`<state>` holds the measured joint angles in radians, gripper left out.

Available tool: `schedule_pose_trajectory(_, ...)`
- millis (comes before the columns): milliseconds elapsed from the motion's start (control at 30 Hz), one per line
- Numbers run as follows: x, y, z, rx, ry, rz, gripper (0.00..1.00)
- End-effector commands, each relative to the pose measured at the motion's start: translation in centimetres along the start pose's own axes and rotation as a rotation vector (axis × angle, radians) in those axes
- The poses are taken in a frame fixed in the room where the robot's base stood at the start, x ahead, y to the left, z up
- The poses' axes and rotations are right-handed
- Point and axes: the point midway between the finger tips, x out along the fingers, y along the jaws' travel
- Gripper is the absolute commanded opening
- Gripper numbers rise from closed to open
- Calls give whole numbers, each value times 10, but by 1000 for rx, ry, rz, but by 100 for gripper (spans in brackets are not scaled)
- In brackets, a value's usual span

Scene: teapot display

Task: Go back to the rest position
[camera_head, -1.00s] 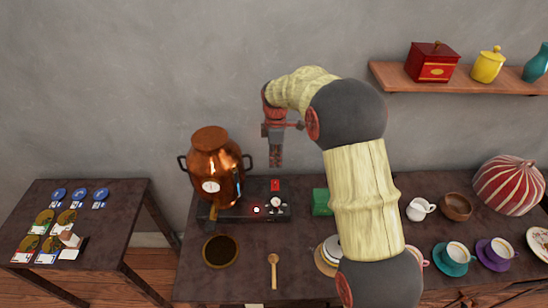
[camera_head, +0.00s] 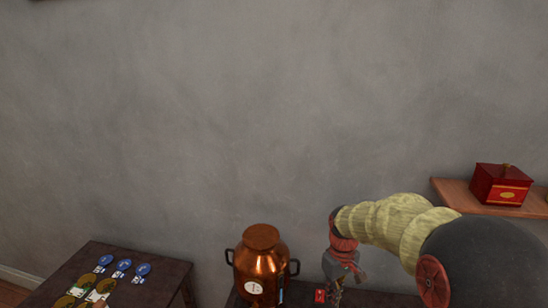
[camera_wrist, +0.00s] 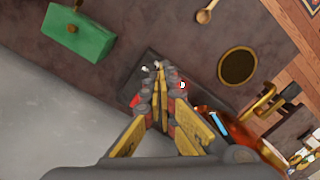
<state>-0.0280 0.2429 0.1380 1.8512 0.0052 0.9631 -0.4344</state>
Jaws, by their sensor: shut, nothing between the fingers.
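My gripper (camera_wrist: 160,95) is shut and empty in the wrist view, its fingertips together above the dark burner base (camera_wrist: 148,62). In the head view my gripper (camera_head: 338,292) hangs low near the bottom edge, to the right of the copper urn (camera_head: 262,262). The lower part of the urn and most of the table are cut off in the head view. In the wrist view the urn (camera_wrist: 238,130) is partly seen at the lower right, beside my fingers.
The wrist view shows a green box (camera_wrist: 80,32), a wooden spoon (camera_wrist: 206,12) and a round dark dish (camera_wrist: 238,66) on the table. A side table (camera_head: 165,272) with blue tokens stands left. A shelf (camera_head: 455,192) with a red box (camera_head: 500,184) is at right.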

Motion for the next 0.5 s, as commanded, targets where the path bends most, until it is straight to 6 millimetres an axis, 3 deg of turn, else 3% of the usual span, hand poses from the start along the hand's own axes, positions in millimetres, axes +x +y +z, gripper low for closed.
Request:
schedule_pose_trajectory(200,-38,-21,51,178,58,22,0)
schedule_pose_trajectory(500,-74,-48,115,349,152,44,0)
